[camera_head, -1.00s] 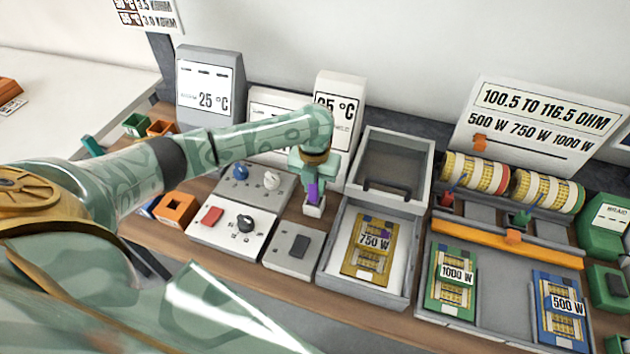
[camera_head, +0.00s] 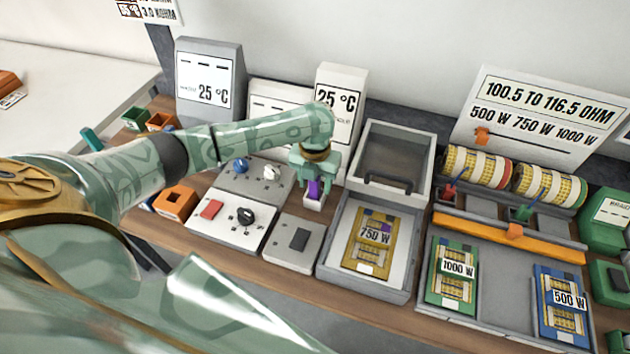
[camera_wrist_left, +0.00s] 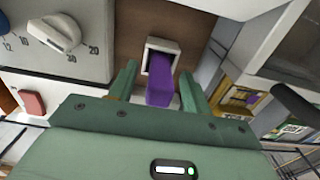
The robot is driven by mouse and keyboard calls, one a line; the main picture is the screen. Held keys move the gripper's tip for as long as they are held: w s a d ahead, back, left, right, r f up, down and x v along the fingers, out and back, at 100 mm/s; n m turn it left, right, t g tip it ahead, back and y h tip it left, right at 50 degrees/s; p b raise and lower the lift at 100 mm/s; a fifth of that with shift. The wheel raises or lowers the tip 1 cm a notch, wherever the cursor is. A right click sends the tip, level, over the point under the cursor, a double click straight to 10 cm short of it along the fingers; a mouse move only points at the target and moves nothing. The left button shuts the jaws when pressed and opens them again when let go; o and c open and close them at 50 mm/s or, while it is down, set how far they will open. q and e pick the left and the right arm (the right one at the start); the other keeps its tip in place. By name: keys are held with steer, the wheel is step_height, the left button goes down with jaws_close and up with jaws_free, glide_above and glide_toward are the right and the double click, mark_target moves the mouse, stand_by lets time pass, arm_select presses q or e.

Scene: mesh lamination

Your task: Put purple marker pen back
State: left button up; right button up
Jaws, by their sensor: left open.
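The purple marker pen (camera_head: 315,187) stands in a small white square holder (camera_head: 313,204) on the wooden bench, between the control panel and the open box. It also shows in the left wrist view (camera_wrist_left: 160,80), with its far end inside the holder's opening (camera_wrist_left: 161,45). My left gripper (camera_head: 314,184) is right above the holder, with its fingers on either side of the pen. In the left wrist view the fingers (camera_wrist_left: 158,88) are spread, with gaps between them and the pen. My right gripper does not show.
A control panel (camera_head: 232,225) with knobs and a red button is left of the holder. A grey box (camera_head: 339,247) with a raised lid holds a yellow 750 W card (camera_head: 368,245). Display stands (camera_head: 340,110) rise close behind. A grey switch plate (camera_head: 297,240) is in front.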

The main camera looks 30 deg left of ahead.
arm_select(q)
step_height(320, 180, up, 16)
steer(key=p, duration=0.5)
steer(key=shift+f, duration=0.1)
